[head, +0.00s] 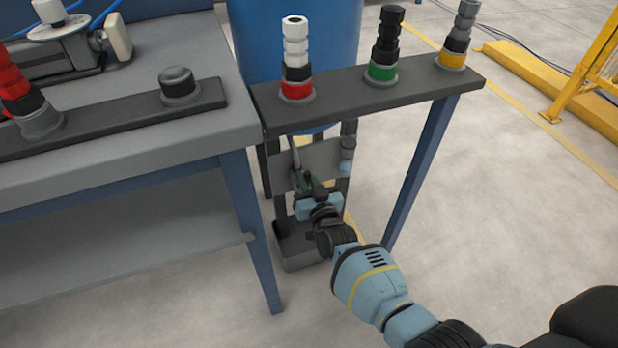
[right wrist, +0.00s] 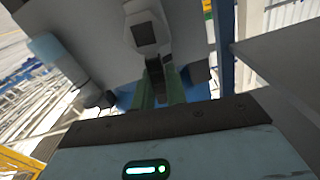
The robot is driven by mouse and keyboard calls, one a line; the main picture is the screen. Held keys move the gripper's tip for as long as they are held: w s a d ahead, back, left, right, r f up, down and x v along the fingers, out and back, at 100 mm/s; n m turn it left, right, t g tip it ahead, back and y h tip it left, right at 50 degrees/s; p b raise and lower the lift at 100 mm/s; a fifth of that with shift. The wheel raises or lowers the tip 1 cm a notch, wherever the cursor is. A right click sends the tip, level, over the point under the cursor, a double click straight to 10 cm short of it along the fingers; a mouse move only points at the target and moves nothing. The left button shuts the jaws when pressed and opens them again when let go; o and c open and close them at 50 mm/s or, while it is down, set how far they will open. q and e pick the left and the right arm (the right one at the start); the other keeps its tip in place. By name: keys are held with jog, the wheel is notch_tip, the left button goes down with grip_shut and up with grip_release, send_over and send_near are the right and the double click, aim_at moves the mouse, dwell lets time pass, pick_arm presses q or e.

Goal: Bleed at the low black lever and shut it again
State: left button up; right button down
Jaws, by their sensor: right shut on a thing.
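The low valve panel (head: 322,160) is a grey plate on dark uprights under the pipe bench. My right gripper (head: 310,188) reaches in front of it from the lower right. In the right wrist view, the green fingers of that gripper (right wrist: 161,90) are shut on a dark lever (right wrist: 154,70) below a grey block-shaped fitting (right wrist: 145,34). In the head view the lever is largely hidden by the gripper, and its exact angle cannot be told. My left gripper is not in view.
A grey open bin (head: 302,262) stands on the floor below the panel. The bench rail (head: 430,88) above carries stacked pipes with red, green and yellow collars. A blue drum (head: 250,35) stands behind.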

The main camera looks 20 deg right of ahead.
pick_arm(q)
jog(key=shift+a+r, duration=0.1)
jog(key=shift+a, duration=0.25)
pick_arm(e)
jog(key=shift+a+n, duration=0.35)
jog(key=shift+n, duration=0.35)
jog(key=c, duration=1.4)
grip_release()
jog(key=shift+c, duration=0.2)
